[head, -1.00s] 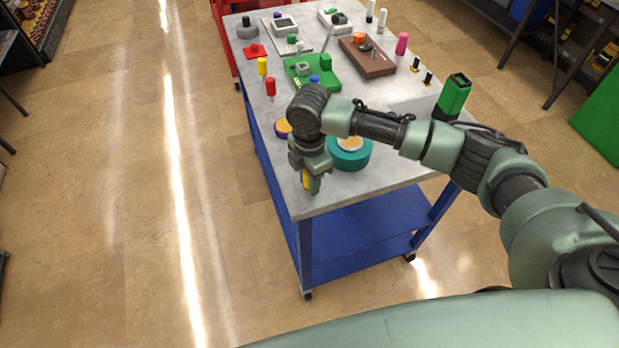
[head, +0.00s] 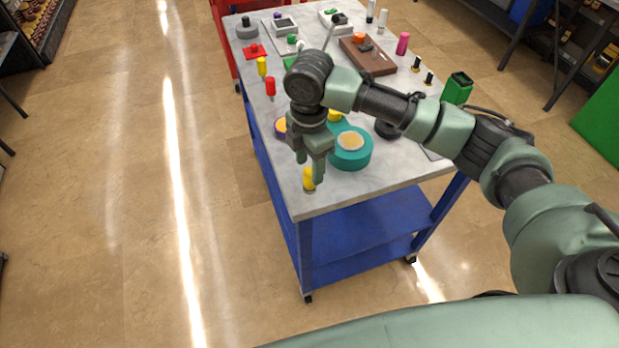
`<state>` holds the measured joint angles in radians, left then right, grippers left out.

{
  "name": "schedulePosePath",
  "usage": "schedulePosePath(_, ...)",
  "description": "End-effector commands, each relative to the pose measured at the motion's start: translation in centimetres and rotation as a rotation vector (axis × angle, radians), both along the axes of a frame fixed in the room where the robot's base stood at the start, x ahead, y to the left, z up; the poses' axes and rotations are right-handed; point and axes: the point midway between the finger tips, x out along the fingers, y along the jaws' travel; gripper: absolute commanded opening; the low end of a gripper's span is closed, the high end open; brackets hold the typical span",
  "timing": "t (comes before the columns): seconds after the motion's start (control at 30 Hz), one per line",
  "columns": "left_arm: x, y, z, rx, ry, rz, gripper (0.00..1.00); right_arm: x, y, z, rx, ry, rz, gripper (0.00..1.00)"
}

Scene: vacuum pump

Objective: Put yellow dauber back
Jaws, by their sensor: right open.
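A small yellow dauber (head: 309,180) stands on the near left corner of the grey tabletop (head: 365,191), close to the edge. My right gripper (head: 311,169) points down just above it, with its two fingers spread. The fingers are apart from each other, and the dauber shows below them; whether a finger touches it is hard to tell. My left gripper is out of view.
A teal round container (head: 349,151) with a tan top stands right of the gripper. A red bottle (head: 270,87) and a yellow bottle (head: 262,66) stand along the left edge.

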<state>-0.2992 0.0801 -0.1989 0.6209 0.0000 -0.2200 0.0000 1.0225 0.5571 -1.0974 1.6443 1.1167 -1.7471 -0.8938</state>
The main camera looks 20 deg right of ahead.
Motion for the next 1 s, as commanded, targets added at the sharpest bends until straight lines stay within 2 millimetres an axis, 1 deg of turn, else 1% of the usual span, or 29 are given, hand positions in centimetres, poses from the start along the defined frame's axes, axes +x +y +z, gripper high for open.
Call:
schedulePosePath(0.03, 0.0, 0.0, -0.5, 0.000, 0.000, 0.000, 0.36, 0.1, 0.0, 0.9, 0.000, -0.005, 0.002, 0.51)
schedulePosePath(0.2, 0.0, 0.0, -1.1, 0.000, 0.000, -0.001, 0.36, 0.1, 0.1, 4.0, 0.002, -0.003, 0.001, 0.51)
schedulePosePath(0.3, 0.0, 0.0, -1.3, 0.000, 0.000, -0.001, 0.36, 0.1, 0.1, 5.2, 0.001, -0.003, 0.001, 0.51)
schedulePosePath(0.4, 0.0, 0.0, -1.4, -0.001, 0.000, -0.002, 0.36, 0.0, 0.0, 5.8, 0.000, 0.000, 0.001, 0.51)
schedulePosePath(0.53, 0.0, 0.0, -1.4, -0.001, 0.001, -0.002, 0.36, 0.0, 0.0, 6.1, 0.001, 0.001, 0.000, 0.51)
schedulePosePath(0.9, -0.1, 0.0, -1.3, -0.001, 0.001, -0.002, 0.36, 0.0, 0.0, 6.0, 0.000, 0.001, 0.000, 0.51)
schedulePosePath(1.0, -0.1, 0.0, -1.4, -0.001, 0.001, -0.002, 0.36, -0.3, 0.4, 5.5, 0.007, 0.001, -0.005, 0.51)
